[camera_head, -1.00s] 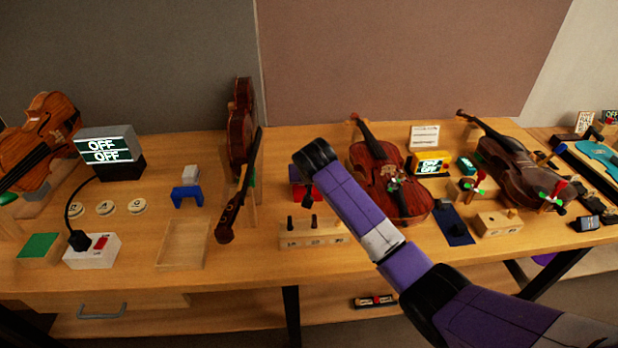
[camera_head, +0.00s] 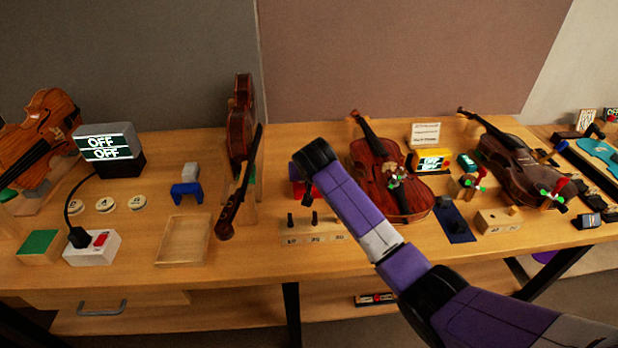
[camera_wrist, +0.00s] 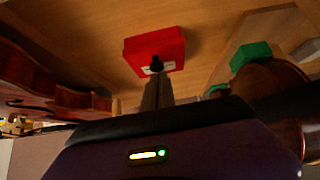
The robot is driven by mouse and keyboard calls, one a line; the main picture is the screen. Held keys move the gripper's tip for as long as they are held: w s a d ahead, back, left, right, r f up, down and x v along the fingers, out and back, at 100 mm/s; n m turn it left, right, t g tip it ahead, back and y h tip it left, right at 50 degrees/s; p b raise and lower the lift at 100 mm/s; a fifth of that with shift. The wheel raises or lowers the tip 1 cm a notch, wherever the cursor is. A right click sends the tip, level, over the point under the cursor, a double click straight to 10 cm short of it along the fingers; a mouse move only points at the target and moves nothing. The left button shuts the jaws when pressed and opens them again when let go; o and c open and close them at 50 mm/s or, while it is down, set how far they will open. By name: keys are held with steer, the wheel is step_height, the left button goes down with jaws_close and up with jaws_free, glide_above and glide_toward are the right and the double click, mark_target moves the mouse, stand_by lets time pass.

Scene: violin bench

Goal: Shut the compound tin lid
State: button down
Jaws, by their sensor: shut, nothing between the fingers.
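The compound tin appears to be the red box (camera_wrist: 154,48) in the wrist view, with a small pale label on its near face. In the head view only a bit of red (camera_head: 298,190) shows beside my arm's end, which hides most of it. My gripper (camera_wrist: 156,66) is shut and empty, its dark tips overlapping the near face of the red box in the wrist view. In the head view its tips (camera_head: 308,196) point down by the tin. I cannot tell whether they touch it, nor how far the lid stands open.
A wooden block with dark pegs (camera_head: 313,232) stands just in front of the tin. A violin (camera_head: 385,180) lies close on the right, and an upright violin (camera_head: 241,125) stands on the left. An empty wooden tray (camera_head: 183,240) sits at the front left.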

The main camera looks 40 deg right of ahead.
steer(key=shift+w+d, duration=0.25)
steer(key=shift+w, duration=0.05)
steer(key=shift+r, duration=0.4)
step_height(320, 180, up, 4)
steer(key=p, duration=0.3)
steer(key=shift+w+f, duration=0.15)
steer(key=b+v, duration=0.2)
steer(key=v, duration=0.8)
steer(key=w+a+r+n+t, duration=0.2)
steer(key=w+r+t, duration=0.2)
steer(key=r+t, duration=0.25)
steer(key=s+a+f+n+t+y, duration=0.1)
steer(key=s+a+f+t, duration=0.2)
steer(key=s+a, duration=0.5)
steer(key=s+a+f+n+y, duration=0.1)
steer(key=s+a+f, duration=0.2)
steer(key=s, duration=1.1)
steer(key=s+a+f+n+g+y, duration=0.1)
steer(key=s+a, duration=0.4)
steer(key=s, duration=0.9)
steer(key=s+a+f+n+y, duration=0.1)
steer(key=s+a+f, duration=0.3)
steer(key=s, duration=1)
steer(key=shift+f+n+y+b, duration=0.3)
steer(key=shift+f+n+y, duration=0.05)
steer(key=shift+n+y, duration=0.05)
